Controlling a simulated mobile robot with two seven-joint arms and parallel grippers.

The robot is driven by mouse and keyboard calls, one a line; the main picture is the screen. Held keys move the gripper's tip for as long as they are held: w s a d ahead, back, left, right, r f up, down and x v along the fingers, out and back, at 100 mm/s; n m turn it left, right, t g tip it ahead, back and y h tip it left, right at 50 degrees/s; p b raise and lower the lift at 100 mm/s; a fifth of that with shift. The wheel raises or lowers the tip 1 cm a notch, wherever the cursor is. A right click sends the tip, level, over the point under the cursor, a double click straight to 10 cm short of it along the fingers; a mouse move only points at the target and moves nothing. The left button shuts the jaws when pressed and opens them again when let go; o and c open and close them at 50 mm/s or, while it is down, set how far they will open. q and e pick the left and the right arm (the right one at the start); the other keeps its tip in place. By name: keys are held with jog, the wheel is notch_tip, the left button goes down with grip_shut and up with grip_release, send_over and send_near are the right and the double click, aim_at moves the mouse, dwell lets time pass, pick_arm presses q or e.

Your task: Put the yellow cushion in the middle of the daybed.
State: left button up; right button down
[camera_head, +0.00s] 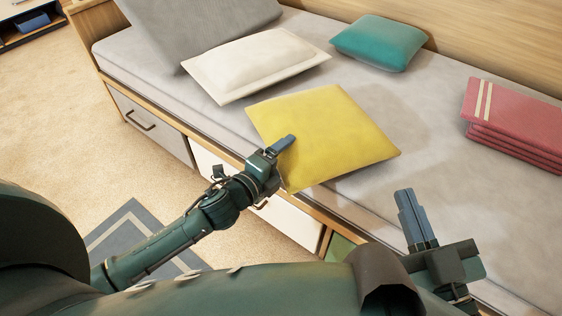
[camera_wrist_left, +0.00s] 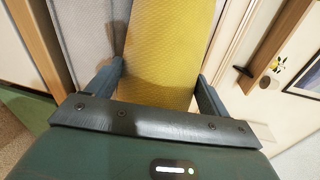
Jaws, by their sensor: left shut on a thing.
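The yellow cushion (camera_head: 335,130) is over the front part of the grey daybed (camera_head: 440,115), between the white cushion and the red stack. My left gripper (camera_head: 280,147) is shut on its near left edge. In the left wrist view, the yellow cushion (camera_wrist_left: 165,60) runs between the two fingers of my left gripper (camera_wrist_left: 158,88). A shadow lies on the mattress beyond the cushion; whether its underside touches the mattress is hidden. My right gripper (camera_head: 418,222) is in front of the daybed's near right part, fingers together, with nothing visible between them.
A white cushion (camera_head: 255,64) and a large grey cushion (camera_head: 200,35) lie at the left end. A teal cushion (camera_head: 379,42) is by the wooden back. A folded red stack (camera_head: 515,120) is on the right. Mattress between teal cushion and red stack is bare.

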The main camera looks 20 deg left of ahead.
pick_arm(q)
jog(key=o, duration=1.1)
jog(key=shift+o, duration=0.2)
